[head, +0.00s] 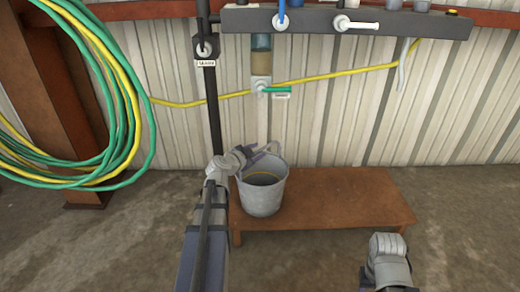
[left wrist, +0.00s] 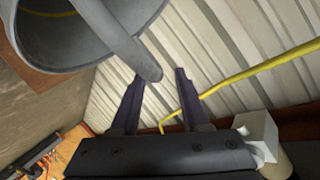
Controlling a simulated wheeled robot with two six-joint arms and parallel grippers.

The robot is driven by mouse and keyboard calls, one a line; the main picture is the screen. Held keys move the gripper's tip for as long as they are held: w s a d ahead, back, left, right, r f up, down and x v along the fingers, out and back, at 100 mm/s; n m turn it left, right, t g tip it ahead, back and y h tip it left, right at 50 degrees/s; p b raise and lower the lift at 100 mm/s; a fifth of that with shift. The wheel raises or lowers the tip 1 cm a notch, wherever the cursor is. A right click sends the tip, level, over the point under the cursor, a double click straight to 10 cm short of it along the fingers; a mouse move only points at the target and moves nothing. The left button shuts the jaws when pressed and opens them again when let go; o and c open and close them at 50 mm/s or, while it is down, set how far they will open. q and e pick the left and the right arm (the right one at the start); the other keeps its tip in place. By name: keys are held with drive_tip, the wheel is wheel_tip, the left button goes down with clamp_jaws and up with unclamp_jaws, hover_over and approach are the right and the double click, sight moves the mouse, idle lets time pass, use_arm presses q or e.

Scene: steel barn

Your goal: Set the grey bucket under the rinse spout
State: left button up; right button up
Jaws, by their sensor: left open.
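The grey bucket (head: 263,197) stands upright on the left end of a low brown bench (head: 340,197). My left gripper (head: 264,149) is at the bucket's upper rim, by its raised handle. In the left wrist view the bucket (left wrist: 75,55) fills the upper left. Its grey handle (left wrist: 125,45) reaches down between the tips of my open left gripper (left wrist: 161,75), and the fingers are not closed on it. A pipe with a green-handled valve (head: 262,87) and a small label is on the wall behind the bucket. I cannot tell which outlet is the rinse spout. My right arm's end (head: 388,250) shows at the lower right; its fingers are unclear.
A dark rail (head: 345,22) with taps runs along the wall above. A yellow hose (head: 330,78) crosses the wall, and a short grey spout (head: 404,70) hangs at the right. Coiled hoses (head: 110,120) hang at the left. The bench's right part is clear.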

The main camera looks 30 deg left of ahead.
use_arm(q)
drive_tip(key=p+v, duration=0.2)
drive_tip(key=v, duration=0.7)
drive_tip(key=shift+s, duration=0.2)
drive_tip(key=s+d+f+g+h, duration=0.15)
drive_tip(key=d+f+g, duration=0.3)
drive_tip(key=d, duration=0.75)
drive_tip(key=d+f+g+h, duration=0.3)
drive_tip(key=d+f, duration=0.2)
drive_tip(key=d, duration=0.8)
drive_tip(key=s+d+f+n+g+y, duration=0.1)
drive_tip(key=s+d+f+g+y, duration=0.1)
drive_tip(key=s+d, duration=0.4)
drive_tip(key=s+d+f+n+g+y, duration=0.2)
drive_tip(key=s+d+f+g+y, duration=0.1)
drive_tip(key=s+d+g+y, duration=0.1)
drive_tip(key=s+d+g, duration=0.1)
drive_tip(key=s+d, duration=0.1)
drive_tip(key=s, duration=0.1)
drive_tip(key=shift+s+d, duration=0.3)
drive_tip(key=shift+s, duration=0.1)
drive_tip(key=shift+a+f, duration=0.1)
drive_tip(key=shift+a, duration=0.05)
